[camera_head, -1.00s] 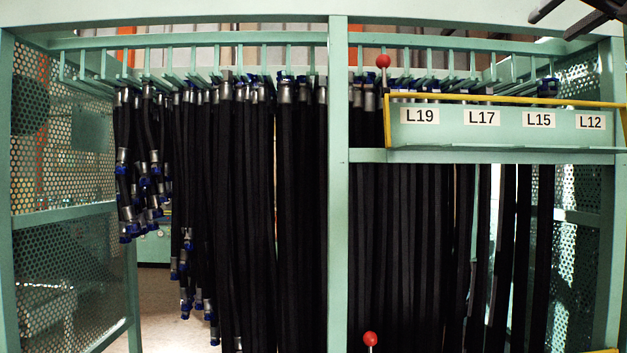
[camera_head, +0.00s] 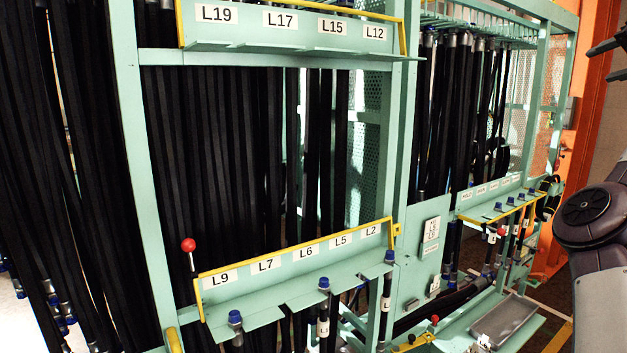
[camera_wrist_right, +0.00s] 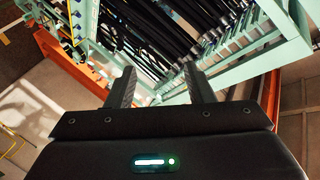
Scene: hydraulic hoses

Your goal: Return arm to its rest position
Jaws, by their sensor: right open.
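My right gripper (camera_head: 606,62) shows at the upper right edge of the head view, only its dark fingers in sight. My right arm (camera_head: 595,235) stands at the right edge below it. In the right wrist view the two fingers of the right gripper (camera_wrist_right: 160,88) are spread apart with nothing between them. The green hose rack shows beyond the fingers, apart from them. My left gripper and left arm are not in sight.
The green rack (camera_head: 128,150) with black hoses (camera_head: 215,150) fills most of the head view. Labelled shelves with yellow rails (camera_head: 295,254) jut out from it. A red-knobbed lever (camera_head: 188,245) stands at the lower left. An orange post (camera_head: 588,100) stands behind my right arm.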

